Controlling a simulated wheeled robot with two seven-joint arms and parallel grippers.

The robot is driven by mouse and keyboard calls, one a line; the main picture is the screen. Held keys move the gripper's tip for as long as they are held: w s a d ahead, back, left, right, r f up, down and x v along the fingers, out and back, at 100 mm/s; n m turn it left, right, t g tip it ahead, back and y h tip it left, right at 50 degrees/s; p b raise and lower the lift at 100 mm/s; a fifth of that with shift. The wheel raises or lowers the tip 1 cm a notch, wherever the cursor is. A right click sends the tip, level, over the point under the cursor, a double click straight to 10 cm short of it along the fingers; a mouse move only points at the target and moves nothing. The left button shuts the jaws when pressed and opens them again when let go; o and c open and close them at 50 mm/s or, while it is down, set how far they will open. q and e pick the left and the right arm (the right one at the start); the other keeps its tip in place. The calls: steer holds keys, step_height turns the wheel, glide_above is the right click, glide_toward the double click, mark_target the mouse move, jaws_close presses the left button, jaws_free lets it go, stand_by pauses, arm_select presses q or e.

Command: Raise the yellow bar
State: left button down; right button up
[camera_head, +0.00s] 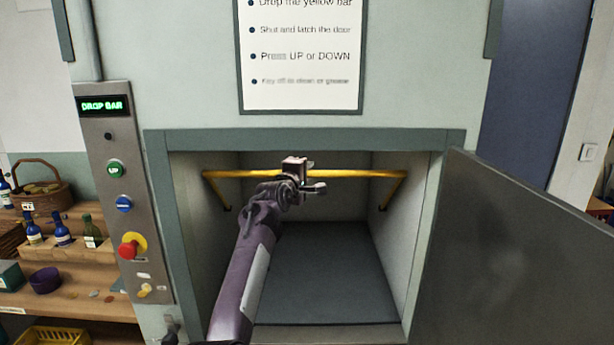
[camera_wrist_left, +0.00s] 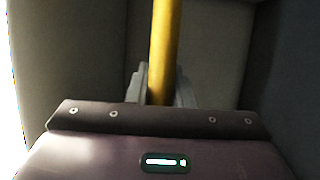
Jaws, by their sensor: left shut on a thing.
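The yellow bar (camera_head: 355,173) runs across the upper part of the lift opening in the head view, with a bent arm at each end going back and down to the side walls. My left gripper (camera_head: 296,172) is at the middle of the bar and is shut on it. In the left wrist view the yellow bar (camera_wrist_left: 165,45) passes between the two grey fingers (camera_wrist_left: 160,85); the fingertips are partly hidden by the gripper body. My right gripper is not in view.
The lift compartment has a dark, empty floor (camera_head: 325,275). Its grey door (camera_head: 530,260) stands open at the right. A control panel (camera_head: 122,195) at the left reads "DROP BAR". Shelves (camera_head: 70,290) with bottles and a basket stand further left. An instruction sign (camera_head: 300,60) hangs above.

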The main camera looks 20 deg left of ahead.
arm_select(q)
steer(key=shift+f, duration=0.3)
steer(key=c, duration=1.5)
jaws_free()
steer(key=shift+o, duration=1)
steer(key=shift+w+a+f, duration=0.1)
steer(key=shift+w, duration=0.15)
steer(key=shift+s, duration=0.1)
steer(key=s+b, duration=0.3)
steer(key=s, duration=0.4)
steer(key=shift+s+a+r, duration=0.35)
steer(key=shift+s+a, duration=0.05)
